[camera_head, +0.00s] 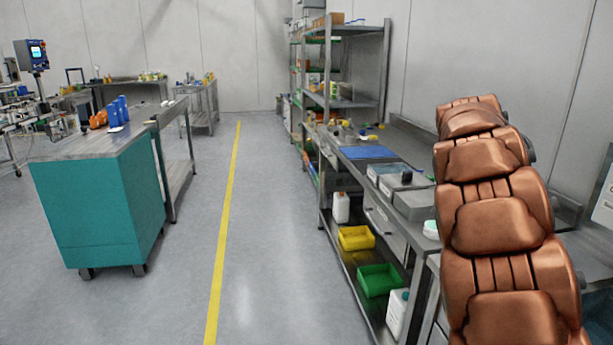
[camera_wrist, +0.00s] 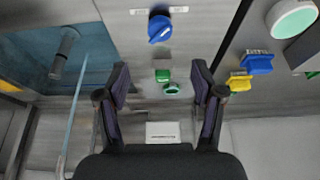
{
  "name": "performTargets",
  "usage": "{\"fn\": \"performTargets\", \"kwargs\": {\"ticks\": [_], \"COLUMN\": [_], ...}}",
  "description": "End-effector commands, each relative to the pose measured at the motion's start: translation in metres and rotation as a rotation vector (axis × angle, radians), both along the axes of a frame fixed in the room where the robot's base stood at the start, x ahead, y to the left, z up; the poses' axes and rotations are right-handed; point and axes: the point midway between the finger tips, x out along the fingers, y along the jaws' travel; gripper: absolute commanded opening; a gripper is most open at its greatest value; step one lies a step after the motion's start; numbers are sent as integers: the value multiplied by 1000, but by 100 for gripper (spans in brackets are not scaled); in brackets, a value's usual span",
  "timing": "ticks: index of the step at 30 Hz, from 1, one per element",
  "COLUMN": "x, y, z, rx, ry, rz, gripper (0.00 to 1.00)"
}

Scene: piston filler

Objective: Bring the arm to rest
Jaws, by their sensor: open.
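My gripper (camera_wrist: 160,92) shows in the wrist view with its two dark fingers apart and nothing between them. How far the fingers are from the panel is hard to tell. In the head view my copper-coloured arm rises on the right, in front of the steel workbench; my gripper does not show there.
The steel workbench (camera_head: 375,178) on the right carries a blue mat (camera_head: 367,152) and boxes, with a yellow bin (camera_head: 356,238) and a green bin (camera_head: 379,279) below. A teal cabinet (camera_head: 95,212) with blue bottles on top stands left. The floor aisle along the yellow line (camera_head: 226,215) is clear.

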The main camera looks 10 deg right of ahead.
Motion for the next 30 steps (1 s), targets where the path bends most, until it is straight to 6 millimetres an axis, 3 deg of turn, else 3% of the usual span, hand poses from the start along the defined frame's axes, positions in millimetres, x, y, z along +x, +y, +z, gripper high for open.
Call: {"fn": "performTargets", "kwargs": {"ticks": [7,14,20,30], "x": [0,-19,-42,-103], "y": [1,33,70,153], "z": [0,-3,-10,-38], "rx": [1,38,82,202], "ry": [1,46,96,206], "rz": [2,103,231,545], "gripper": [67,67,67,67]}}
